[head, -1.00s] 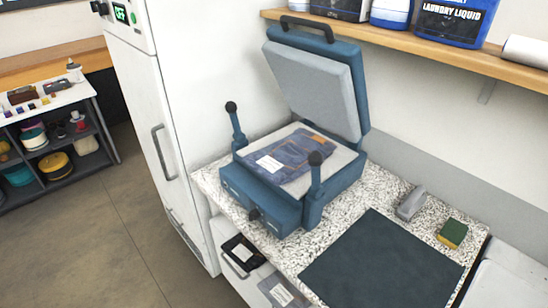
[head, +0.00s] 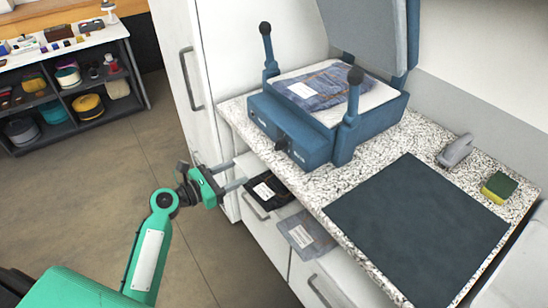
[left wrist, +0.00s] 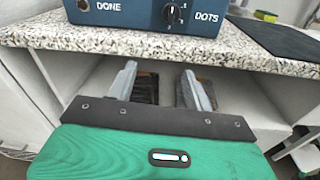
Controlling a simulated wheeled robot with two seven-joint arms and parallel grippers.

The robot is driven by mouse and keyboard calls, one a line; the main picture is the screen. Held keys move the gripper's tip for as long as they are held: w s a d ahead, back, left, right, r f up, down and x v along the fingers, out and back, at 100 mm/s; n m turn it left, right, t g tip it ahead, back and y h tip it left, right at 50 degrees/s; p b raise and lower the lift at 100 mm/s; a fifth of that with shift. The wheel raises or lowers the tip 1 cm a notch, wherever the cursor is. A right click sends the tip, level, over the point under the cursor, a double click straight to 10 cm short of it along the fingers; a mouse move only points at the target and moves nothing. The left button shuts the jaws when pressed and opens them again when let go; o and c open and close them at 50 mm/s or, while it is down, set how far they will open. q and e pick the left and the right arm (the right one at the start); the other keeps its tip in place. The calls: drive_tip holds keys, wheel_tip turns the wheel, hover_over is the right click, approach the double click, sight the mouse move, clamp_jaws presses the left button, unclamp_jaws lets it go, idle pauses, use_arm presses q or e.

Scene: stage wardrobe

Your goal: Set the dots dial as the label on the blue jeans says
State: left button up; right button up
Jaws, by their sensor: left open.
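The blue jeans (head: 325,88) lie folded on the lower pad of the open blue heat press (head: 345,148), with a white label (head: 301,90) whose writing is too small to read. The dots dial (head: 281,143) is a dark knob on the press's front. In the left wrist view the dial (left wrist: 172,13) sits left of the word DOTS, with white marks around it; its exact setting is unclear. My left gripper (head: 238,178) is open and empty, below and in front of the dial, apart from it. Its fingers (left wrist: 160,82) point towards the counter front. My right gripper is not in view.
A dark mat (head: 415,225), a grey tool (head: 456,150) and a sponge (head: 498,188) lie on the speckled counter. Two black-knobbed levers flank the press.

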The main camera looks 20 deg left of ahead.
sight(275, 147)
use_arm(q)
drive_tip(key=shift+h, duration=0.6)
drive_tip(key=w+d+r, duration=0.1)
drive_tip(key=w+d, duration=0.2)
drive_tip(key=w+d+r+p, duration=0.1)
drive_tip(key=w+d, duration=0.2)
drive_tip(key=w+d+r, duration=0.1)
drive_tip(key=w+d, duration=0.2)
drive_tip(key=w, duration=0.1)
drive_tip(key=shift+r, duration=0.4)
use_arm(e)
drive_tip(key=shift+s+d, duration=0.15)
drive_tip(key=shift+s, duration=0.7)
use_arm(q)
drive_tip(key=c, duration=1)
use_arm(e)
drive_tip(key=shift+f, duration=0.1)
use_arm(q)
drive_tip(key=shift+a, duration=0.1)
